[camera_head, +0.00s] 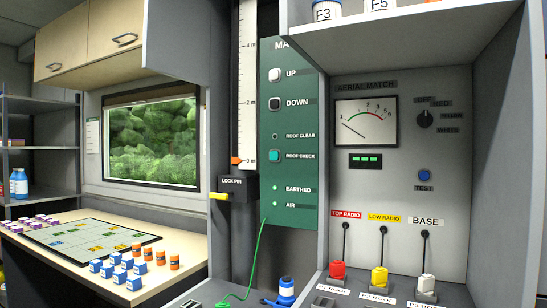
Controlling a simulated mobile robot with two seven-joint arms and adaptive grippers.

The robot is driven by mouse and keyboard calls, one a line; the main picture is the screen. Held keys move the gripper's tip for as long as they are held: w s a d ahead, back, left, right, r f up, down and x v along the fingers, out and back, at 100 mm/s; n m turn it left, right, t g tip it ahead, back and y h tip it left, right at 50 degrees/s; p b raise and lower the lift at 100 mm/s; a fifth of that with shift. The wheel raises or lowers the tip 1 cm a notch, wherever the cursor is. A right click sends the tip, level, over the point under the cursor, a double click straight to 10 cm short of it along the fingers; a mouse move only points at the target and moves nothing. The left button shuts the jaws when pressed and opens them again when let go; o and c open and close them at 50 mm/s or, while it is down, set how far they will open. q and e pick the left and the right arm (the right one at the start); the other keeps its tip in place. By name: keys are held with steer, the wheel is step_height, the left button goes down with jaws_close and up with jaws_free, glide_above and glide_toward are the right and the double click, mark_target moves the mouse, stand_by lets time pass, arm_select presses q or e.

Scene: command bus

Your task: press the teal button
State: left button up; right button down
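Nothing covers the teal button. Neither of my grippers is in the head view.
A lock pin box (238,188) with a yellow handle juts out left of the panel. A grey partition (326,150) stands right of it. A green wire (256,265) hangs below. Several small blocks stand on the table (190,235) at left.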

arm_select(q)
jaws_close()
stand_by(1.1)
